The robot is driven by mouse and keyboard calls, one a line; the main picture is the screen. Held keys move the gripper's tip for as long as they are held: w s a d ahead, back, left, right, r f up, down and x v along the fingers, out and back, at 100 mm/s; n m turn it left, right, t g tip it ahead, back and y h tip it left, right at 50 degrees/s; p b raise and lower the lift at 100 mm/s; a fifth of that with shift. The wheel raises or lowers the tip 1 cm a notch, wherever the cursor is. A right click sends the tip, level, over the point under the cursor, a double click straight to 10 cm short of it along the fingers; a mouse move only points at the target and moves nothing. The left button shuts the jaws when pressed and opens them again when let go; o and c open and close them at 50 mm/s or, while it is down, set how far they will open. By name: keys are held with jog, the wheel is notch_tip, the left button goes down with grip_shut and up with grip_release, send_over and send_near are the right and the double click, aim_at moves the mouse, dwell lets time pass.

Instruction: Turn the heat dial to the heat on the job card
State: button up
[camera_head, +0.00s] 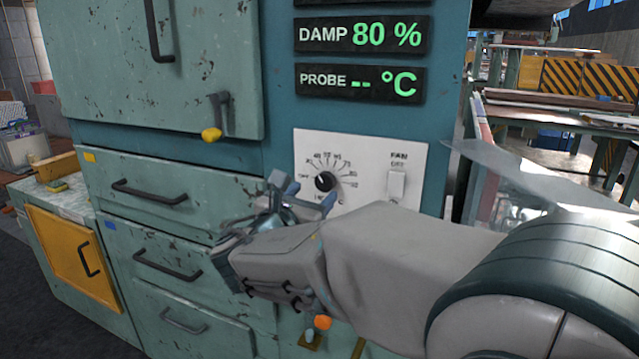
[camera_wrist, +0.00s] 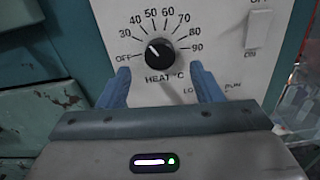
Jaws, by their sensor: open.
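The heat dial (camera_wrist: 160,52) is a round black knob with a white pointer mark, on a pale panel marked OFF and 30 to 90. The dial also shows in the head view (camera_head: 323,181). My gripper (camera_wrist: 162,84) is open, its two blue fingers apart to the left and right below the dial, with nothing between them. I cannot tell whether the fingertips touch the panel. No job card is in view.
A fan switch (camera_head: 397,184) sits right of the dial on the same panel. Above are the damp display reading 80 % (camera_head: 361,36) and the probe display (camera_head: 361,83), showing dashes. A door handle with a yellow tip (camera_head: 216,118) and drawer handles stick out at left.

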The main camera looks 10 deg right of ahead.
aim_at(324, 184)
jog(key=x, duration=0.5)
jog(key=shift+w+d, duration=0.1)
jog(key=c, duration=1)
